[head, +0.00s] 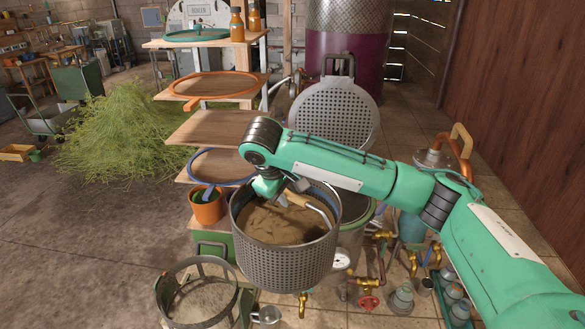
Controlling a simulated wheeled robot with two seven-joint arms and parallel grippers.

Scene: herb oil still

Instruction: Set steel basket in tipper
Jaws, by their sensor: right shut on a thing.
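The steel basket (285,268) is a round perforated pail holding brown matter, in the lower middle of the head view. It hangs roughly upright from my right gripper (284,194), which is shut at its handle, a metal bail with a tan grip. The arm hides part of the basket's far rim. What looks like the tipper (160,296), an open metal ring cradle with a flat floor inside, stands at the lower left. It holds no basket. The basket is to its right and appears higher, apart from its ring. My left gripper is not in view.
A green still pot (353,240) stands behind the basket, its perforated lid (335,117) raised. Brass valves and pipes (368,302) crowd the right. A shelf rack (215,128) with an orange pot (207,208) stands behind.

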